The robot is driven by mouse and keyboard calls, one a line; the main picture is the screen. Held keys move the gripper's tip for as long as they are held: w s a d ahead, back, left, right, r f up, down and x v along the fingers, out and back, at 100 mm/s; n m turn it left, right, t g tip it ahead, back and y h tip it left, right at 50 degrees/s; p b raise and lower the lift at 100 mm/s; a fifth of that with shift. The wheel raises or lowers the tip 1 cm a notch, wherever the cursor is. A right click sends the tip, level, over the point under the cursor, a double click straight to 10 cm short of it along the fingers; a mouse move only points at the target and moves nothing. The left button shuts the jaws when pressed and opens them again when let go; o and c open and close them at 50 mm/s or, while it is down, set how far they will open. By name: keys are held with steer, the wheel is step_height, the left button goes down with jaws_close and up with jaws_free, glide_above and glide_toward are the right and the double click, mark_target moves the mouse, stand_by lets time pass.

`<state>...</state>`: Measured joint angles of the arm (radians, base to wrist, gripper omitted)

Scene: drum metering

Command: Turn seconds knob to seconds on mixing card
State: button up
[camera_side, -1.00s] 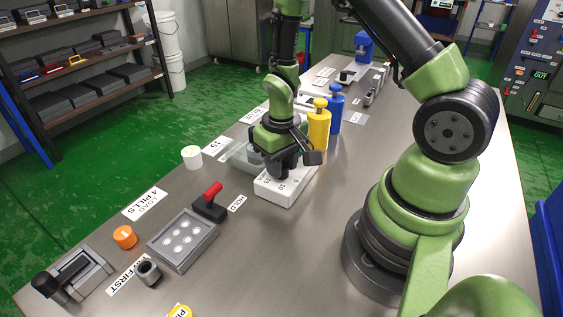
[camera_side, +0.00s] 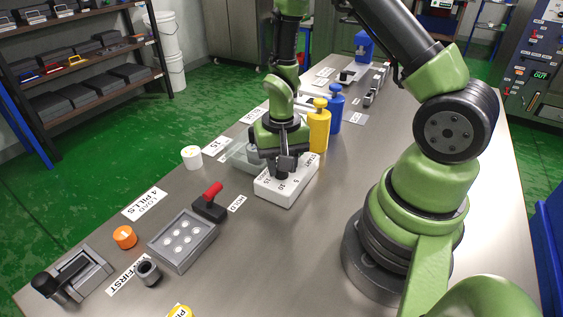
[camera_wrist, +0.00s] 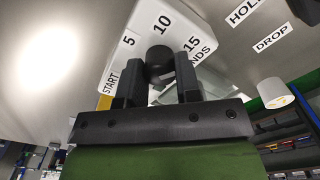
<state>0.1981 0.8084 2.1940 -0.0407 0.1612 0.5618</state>
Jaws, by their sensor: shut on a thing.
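The seconds knob (camera_wrist: 158,60) is a dark round knob on a white dial block (camera_side: 290,188). The block also shows in the wrist view (camera_wrist: 172,14), marked START, 5, 10, 15 and SECONDS. My gripper (camera_side: 285,164) points down over the block and is shut on the knob, with one finger on each side (camera_wrist: 157,80). The fingers hide part of the knob, and I cannot tell exactly which mark it points to. A white card (camera_side: 216,146) behind the block seems to read 15; its small print is unclear.
Yellow (camera_side: 319,125) and blue (camera_side: 336,108) bottles stand close behind my gripper. A clear tray (camera_side: 242,157) is just left of the block. A red-handled lever (camera_side: 210,203) and a grey pill tray (camera_side: 182,240) lie nearer.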

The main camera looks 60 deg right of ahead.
steer(key=o, duration=0.9)
steer(key=shift+r, duration=0.1)
step_height(320, 180, up, 9)
steer(key=shift+r, duration=0.4)
steer(key=s+a+r+n+t, duration=0.1)
steer(key=s+a+r+t, duration=0.1)
steer(key=r, duration=0.3)
steer(key=s+a+r+n+t+y, duration=0.1)
steer(key=s+a+r+n+t, duration=0.1)
steer(key=s+r, duration=0.3)
steer(key=s+a+r+n+t+y, duration=0.1)
steer(key=s+a+r+n+t, duration=0.1)
steer(key=r, duration=0.4)
steer(key=shift+s+a+r+t, duration=0.2)
steer(key=shift+s+a+t, duration=0.4)
steer(key=shift+s+a, duration=0.3)
